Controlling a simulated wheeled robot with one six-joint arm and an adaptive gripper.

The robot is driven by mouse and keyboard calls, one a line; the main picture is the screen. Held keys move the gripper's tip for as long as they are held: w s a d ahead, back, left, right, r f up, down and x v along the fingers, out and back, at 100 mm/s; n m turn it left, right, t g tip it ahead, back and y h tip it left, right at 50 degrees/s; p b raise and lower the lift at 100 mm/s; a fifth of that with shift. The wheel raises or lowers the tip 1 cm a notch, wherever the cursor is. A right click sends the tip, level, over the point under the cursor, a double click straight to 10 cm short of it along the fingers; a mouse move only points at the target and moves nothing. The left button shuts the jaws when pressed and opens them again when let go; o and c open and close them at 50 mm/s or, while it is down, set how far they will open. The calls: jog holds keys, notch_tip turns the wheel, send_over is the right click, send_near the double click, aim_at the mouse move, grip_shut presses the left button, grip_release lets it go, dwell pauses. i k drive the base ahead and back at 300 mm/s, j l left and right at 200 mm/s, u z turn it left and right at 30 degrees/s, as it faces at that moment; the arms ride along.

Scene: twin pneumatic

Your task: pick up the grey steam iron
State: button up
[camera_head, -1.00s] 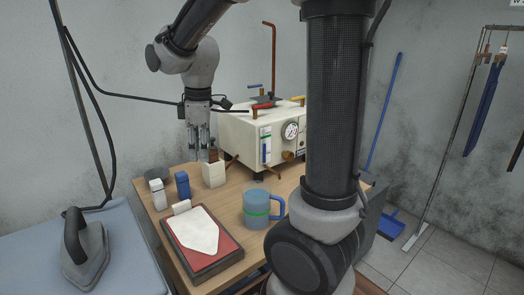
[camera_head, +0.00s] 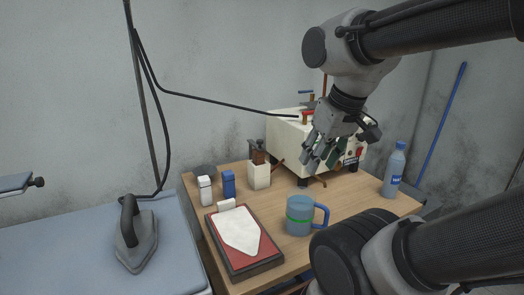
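The grey steam iron (camera_head: 136,240) stands on the light blue ironing board (camera_head: 60,258) at the left, its black handle upright and a dark hose or cord rising from its back. My gripper (camera_head: 312,164) is above the wooden table, well to the right of the iron and apart from it. Its fingers point down and to the left, look spread, and nothing shows between them.
The wooden table (camera_head: 270,202) holds a red pad (camera_head: 262,258) with a white plate, a blue mug (camera_head: 300,216), small white and blue bottles, a white holder (camera_head: 259,175), a cream boiler (camera_head: 284,140) and a water bottle (camera_head: 394,170). A cord hangs across the wall.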

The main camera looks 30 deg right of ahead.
aim_at(136, 239)
jog(key=j, duration=1.3)
